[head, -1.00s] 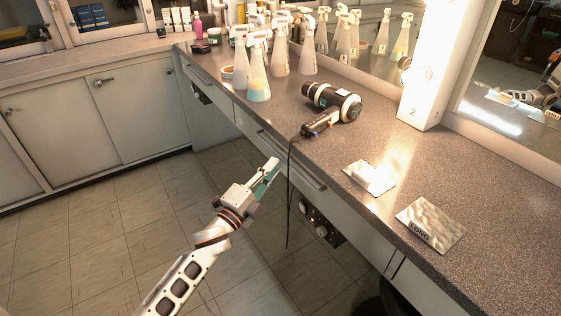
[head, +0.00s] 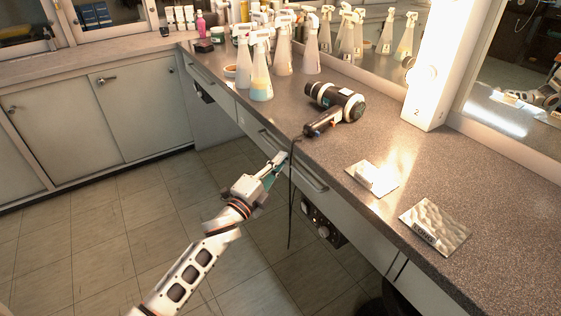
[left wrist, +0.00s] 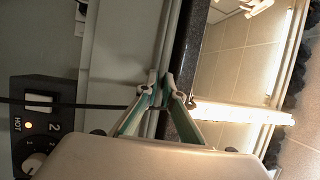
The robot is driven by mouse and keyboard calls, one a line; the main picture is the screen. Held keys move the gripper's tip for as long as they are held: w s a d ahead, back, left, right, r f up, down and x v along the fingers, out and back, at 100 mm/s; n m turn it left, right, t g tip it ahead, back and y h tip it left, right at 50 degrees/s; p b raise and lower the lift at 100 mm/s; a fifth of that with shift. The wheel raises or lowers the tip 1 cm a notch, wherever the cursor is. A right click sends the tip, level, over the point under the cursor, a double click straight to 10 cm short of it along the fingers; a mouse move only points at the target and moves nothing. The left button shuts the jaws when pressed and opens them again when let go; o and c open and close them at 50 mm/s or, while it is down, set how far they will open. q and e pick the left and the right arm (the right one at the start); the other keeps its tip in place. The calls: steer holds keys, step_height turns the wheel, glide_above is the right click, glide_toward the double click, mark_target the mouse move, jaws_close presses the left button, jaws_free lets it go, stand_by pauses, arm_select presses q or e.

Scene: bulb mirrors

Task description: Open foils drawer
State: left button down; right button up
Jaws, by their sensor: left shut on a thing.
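A pale drawer front (head: 325,205) sits under the speckled counter, with a long bar handle (head: 310,180) along it. The drawer looks closed. My left gripper (head: 278,160) is at this handle, near its middle to far part. In the left wrist view my left gripper's green-lined fingers (left wrist: 164,85) come together on the handle rail (left wrist: 161,50); the exact contact is small and partly hidden. No label for the foils drawer is readable. My right gripper is not in view.
A hair dryer (head: 335,108) lies on the counter (head: 300,95); its black cord (head: 291,205) hangs in front of the drawer beside my gripper. Foil sheets (head: 435,226) lie nearer. Spray bottles (head: 260,75) stand farther back. A knob panel (head: 322,226) is below. The floor (head: 110,225) is clear.

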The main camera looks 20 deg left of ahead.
arm_select(q)
steer(key=s+a+p, duration=0.3)
steer(key=s+a, duration=1.4)
steer(key=s, duration=0.5)
steer(key=shift+p, duration=0.35)
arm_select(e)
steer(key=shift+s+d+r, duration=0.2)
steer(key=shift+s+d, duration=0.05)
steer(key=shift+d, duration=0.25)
arm_select(q)
steer(key=c, duration=2.5)
jaws_free()
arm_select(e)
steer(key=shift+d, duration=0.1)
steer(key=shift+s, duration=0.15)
arm_select(q)
steer(key=v, duration=1.2)
